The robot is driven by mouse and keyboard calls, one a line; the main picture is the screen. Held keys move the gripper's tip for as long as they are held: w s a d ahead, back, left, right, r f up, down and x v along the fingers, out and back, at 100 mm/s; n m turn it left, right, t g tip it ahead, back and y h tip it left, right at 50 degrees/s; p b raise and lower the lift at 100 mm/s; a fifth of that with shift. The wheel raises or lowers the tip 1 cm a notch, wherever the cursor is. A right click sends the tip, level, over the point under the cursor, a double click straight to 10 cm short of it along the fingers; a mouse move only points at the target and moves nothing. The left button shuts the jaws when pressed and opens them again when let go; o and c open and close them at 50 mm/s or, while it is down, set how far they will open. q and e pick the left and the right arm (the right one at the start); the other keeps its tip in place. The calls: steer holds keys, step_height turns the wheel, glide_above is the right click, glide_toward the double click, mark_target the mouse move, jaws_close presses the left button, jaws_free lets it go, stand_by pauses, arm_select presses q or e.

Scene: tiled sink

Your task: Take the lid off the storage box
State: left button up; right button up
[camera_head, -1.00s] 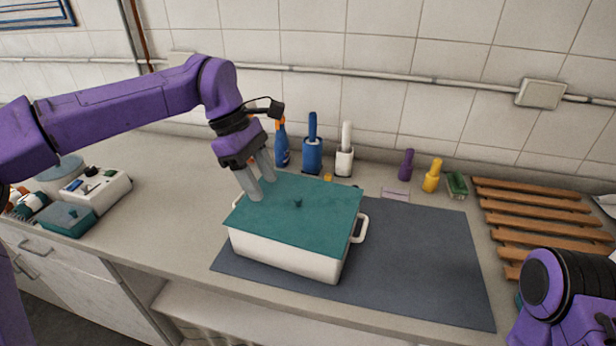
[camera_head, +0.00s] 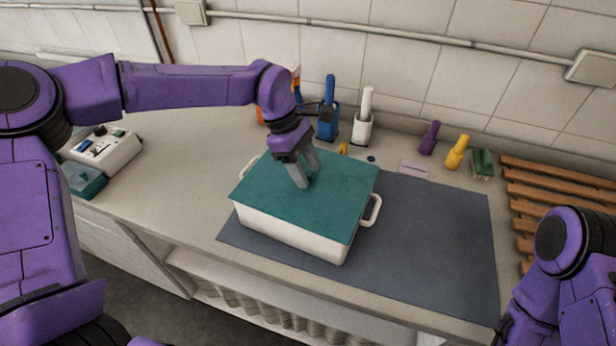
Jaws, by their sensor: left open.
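The storage box (camera_head: 290,235) is white with a handle at each end and stands on a dark grey mat (camera_head: 430,240). Its flat teal lid (camera_head: 335,205) lies on top and covers it. My left gripper (camera_head: 304,183) points down at the middle of the lid, with its grey fingers apart. The small knob of the lid is hidden by the fingers, so I cannot tell whether they touch it. My right arm shows at the lower right, but its gripper is out of view.
Behind the box stand a blue brush (camera_head: 328,108), a white brush (camera_head: 363,118), a purple bottle (camera_head: 429,138) and a yellow bottle (camera_head: 457,152). A slatted wooden rack (camera_head: 550,190) lies at the right. The mat right of the box is clear.

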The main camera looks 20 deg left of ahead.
arm_select(q)
steer(key=shift+w+a+f, duration=0.15)
steer(key=shift+w+f, duration=0.55)
steer(key=shift+w, duration=0.05)
steer(key=shift+s+r, duration=0.15)
steer(key=shift+s, duration=0.15)
steer(key=shift+c, duration=0.6)
steer(key=shift+s+r, duration=0.2)
steer(key=shift+s, duration=0.1)
steer(key=c, duration=0.5)
steer(key=shift+s, duration=0.1)
jaws_close()
steer(key=shift+w+f, duration=0.1)
steer(key=shift+w, duration=0.15)
